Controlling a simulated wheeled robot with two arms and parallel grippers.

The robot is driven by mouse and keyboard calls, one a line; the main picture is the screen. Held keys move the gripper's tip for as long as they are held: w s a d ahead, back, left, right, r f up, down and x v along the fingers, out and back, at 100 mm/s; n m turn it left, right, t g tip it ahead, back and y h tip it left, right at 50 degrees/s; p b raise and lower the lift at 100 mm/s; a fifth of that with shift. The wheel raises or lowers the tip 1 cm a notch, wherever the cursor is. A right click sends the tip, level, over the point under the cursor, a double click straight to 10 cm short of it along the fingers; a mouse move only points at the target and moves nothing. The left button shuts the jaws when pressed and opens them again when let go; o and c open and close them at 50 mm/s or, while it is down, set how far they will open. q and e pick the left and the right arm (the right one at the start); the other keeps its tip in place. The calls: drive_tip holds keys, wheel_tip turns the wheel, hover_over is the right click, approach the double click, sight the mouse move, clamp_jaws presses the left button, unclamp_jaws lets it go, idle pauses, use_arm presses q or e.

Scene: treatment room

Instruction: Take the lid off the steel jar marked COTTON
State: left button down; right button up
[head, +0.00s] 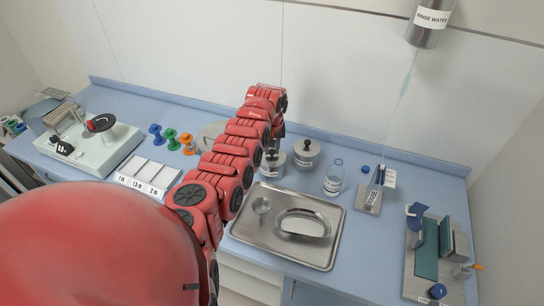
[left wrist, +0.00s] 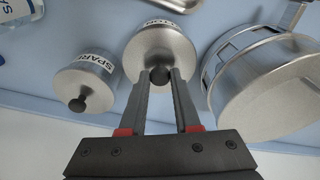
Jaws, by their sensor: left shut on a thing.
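The steel jar (head: 273,166) stands on the blue counter, partly hidden behind my left gripper (head: 278,143) in the head view. In the left wrist view this jar (left wrist: 160,44) has a label turned away at a slant, only partly readable. My left gripper (left wrist: 160,76) is shut on the dark knob (left wrist: 159,76) of its lid. The lid appears seated on the jar; I cannot see any gap. My right gripper is not in view.
A second steel jar marked SPARE (left wrist: 86,86) stands close beside it, also in the head view (head: 307,154). A large steel drum (left wrist: 265,90) is on the other side.

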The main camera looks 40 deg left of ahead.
sight(272, 150)
use_arm(q)
drive_tip(key=shift+r, duration=0.1)
drive_tip(key=shift+r+b, duration=0.35)
drive_tip(key=shift+b, duration=0.2)
wheel_tip(272, 150, up, 2)
drive_tip(key=shift+r+b, duration=0.1)
drive_tip(key=shift+b, duration=1.15)
drive_tip(key=shift+s+d+r, duration=0.25)
drive_tip(key=shift+s+d, duration=0.7)
drive_tip(key=shift+s, duration=0.15)
drive_tip(key=s+d+r+p, duration=0.1)
drive_tip(key=s+d+p, duration=0.3)
drive_tip(key=s+d, duration=0.5)
drive_tip(key=shift+s+r, duration=0.2)
drive_tip(key=shift+s, duration=0.2)
